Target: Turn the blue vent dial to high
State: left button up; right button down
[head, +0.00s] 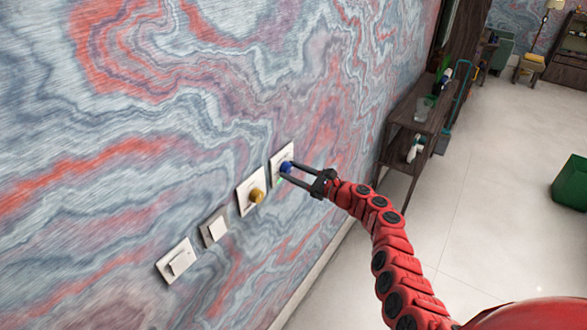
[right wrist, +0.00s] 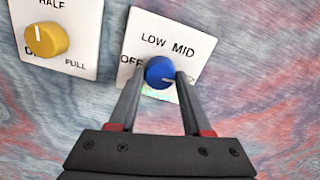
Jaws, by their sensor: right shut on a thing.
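The blue vent dial (head: 286,167) sits on a white wall plate (right wrist: 196,42), the farthest of the row of wall plates. In the right wrist view the dial (right wrist: 160,72) is between the two fingers of my right gripper (head: 284,171), which is shut on it from its left and right sides. OFF, LOW and MID are readable on the plate. A further mark at the right is mostly hidden by the right finger. The white pointer line on the dial points right, toward that hidden mark. My left gripper is not in view.
A yellow dial (head: 257,196) on its own plate (right wrist: 60,68) is just left of the blue one. Two switch plates (head: 214,227) (head: 175,261) are further left. A dark shelf (head: 414,125) stands by the wall beyond. The floor to the right is mostly clear, with a green box (head: 570,183).

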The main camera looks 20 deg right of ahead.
jog(key=shift+f+m, duration=0.1)
jog(key=shift+m, duration=0.2)
jog(key=shift+c, duration=1.7)
grip_release()
jog(key=shift+s+d, duration=0.35)
jog(key=b+v, duration=0.3)
jog(key=v, duration=1.3)
jog(key=shift+s, duration=0.25)
jog(key=shift+d, duration=0.1)
